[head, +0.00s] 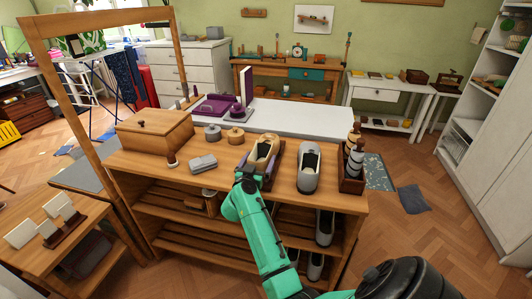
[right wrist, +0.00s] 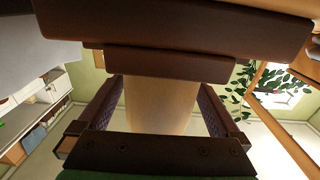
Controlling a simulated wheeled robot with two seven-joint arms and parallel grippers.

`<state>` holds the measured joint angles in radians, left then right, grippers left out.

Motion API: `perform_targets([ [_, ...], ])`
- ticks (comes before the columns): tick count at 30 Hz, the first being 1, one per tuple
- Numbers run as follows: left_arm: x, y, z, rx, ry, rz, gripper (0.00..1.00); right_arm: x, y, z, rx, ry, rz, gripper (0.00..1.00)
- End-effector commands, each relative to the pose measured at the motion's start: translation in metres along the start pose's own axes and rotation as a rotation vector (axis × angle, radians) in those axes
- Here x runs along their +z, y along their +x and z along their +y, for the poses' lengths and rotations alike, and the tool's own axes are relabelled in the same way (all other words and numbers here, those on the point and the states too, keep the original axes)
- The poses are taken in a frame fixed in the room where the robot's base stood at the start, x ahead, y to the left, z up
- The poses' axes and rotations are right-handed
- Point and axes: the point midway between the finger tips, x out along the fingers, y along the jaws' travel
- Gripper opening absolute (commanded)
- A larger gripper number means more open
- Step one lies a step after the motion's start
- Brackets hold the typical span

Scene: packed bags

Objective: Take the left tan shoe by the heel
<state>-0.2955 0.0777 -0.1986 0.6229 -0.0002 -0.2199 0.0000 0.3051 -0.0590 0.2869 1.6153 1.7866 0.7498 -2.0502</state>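The tan shoe (head: 263,147) lies on the wooden shelf unit's top, with its heel end towards me. My right gripper (head: 249,177) is at this heel end, at the tip of the green arm. In the right wrist view, a tan surface (right wrist: 160,108), apparently the heel, stands between the two dark fingers of my right gripper (right wrist: 160,112). The fingers are spread apart with narrow gaps showing beside the tan surface; I cannot tell whether they touch it at their far ends. The gripper hides part of the shoe in the head view. My left gripper is not in view.
A grey shoe (head: 309,170) stands just right of the tan one. A box with brushes or bottles (head: 351,182) is at the right end. Round tins (head: 212,133), a grey item (head: 202,163) and a wooden box (head: 153,135) lie left. More shoes (head: 325,228) are on lower shelves.

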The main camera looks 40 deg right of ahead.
Motion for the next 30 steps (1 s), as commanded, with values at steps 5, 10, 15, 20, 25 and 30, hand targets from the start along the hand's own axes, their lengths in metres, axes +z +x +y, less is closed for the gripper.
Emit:
perform_targets([
  [5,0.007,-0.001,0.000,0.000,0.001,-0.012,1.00,0.000,0.000,0.000,0.000,0.000,0.000,0.31],
  [10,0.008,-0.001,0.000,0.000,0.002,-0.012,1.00,-0.001,0.000,0.000,-0.001,0.002,0.002,0.00],
  [15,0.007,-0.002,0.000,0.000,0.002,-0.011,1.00,-0.003,0.000,0.000,-0.001,0.002,0.001,0.00],
  [20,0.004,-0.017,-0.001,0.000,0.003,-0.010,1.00,-0.032,0.000,0.000,0.000,0.006,0.003,0.00],
  [25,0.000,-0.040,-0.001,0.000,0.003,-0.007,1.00,-0.093,0.000,0.000,0.001,0.007,0.005,0.00],
  [30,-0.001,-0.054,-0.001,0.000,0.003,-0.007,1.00,-0.153,0.000,0.000,0.000,0.007,0.006,0.00],
])
